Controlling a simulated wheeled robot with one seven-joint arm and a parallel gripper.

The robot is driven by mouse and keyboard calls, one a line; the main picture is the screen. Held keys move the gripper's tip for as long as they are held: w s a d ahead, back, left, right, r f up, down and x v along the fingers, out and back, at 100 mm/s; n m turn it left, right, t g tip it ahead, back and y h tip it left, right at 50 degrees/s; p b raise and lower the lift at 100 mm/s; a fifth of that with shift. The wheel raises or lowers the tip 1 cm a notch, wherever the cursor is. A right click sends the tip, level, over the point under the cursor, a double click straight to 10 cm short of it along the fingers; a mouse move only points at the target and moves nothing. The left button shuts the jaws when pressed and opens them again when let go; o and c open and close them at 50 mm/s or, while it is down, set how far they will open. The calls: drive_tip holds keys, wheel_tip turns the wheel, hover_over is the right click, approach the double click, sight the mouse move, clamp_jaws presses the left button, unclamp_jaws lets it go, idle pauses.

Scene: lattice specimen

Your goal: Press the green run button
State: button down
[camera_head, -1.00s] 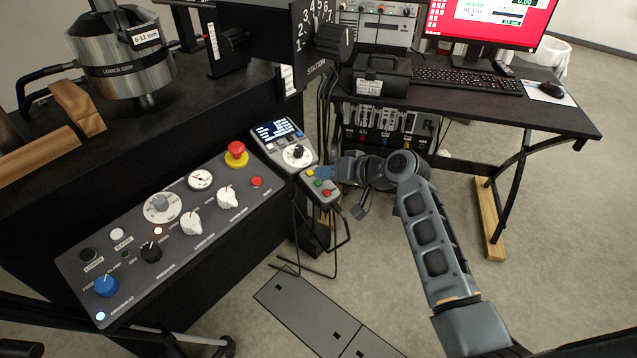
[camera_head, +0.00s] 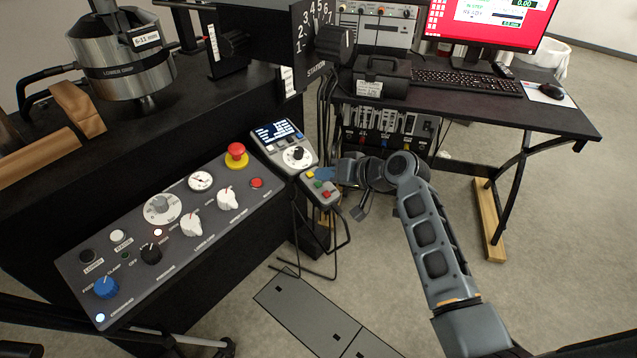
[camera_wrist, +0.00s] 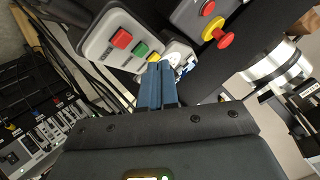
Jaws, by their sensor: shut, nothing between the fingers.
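The green run button (camera_head: 318,184) is on a small pale control box (camera_head: 334,198), between a yellow button (camera_head: 311,173) and a red one (camera_head: 327,194). In the wrist view the green button (camera_wrist: 141,49) shows clear of the fingers, with the red button (camera_wrist: 121,39) to its left and the yellow button (camera_wrist: 154,57) to its right. My gripper (camera_head: 324,174) is shut and empty, its blue fingers at the box's upper right edge. In the wrist view my gripper's tips (camera_wrist: 159,65) are just below the yellow button in the picture. I cannot tell whether they touch the box.
A display unit with a knob (camera_head: 298,156) adjoins the box. The larger console (camera_head: 140,262) at left carries a red emergency button (camera_head: 236,151) and several knobs. A desk (camera_head: 560,120) stands at the right. Cables hang below the box.

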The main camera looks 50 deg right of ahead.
drive_tip(key=shift+f, duration=0.1)
idle(0.7)
drive_tip(key=shift+w+f+b, duration=0.15)
drive_tip(key=shift+f+b, duration=0.15)
drive_tip(key=shift+f, duration=0.35)
idle(0.7)
drive_tip(key=shift+r, duration=0.1)
drive_tip(key=shift+r+p, duration=0.45)
drive_tip(key=shift+r, duration=0.25)
drive_tip(key=r+p, duration=0.1)
drive_tip(key=s+r+p, duration=0.1)
drive_tip(key=r+p, duration=0.2)
drive_tip(key=shift+s+r, duration=0.3)
drive_tip(key=shift+r, duration=0.05)
idle(0.3)
idle(0.9)
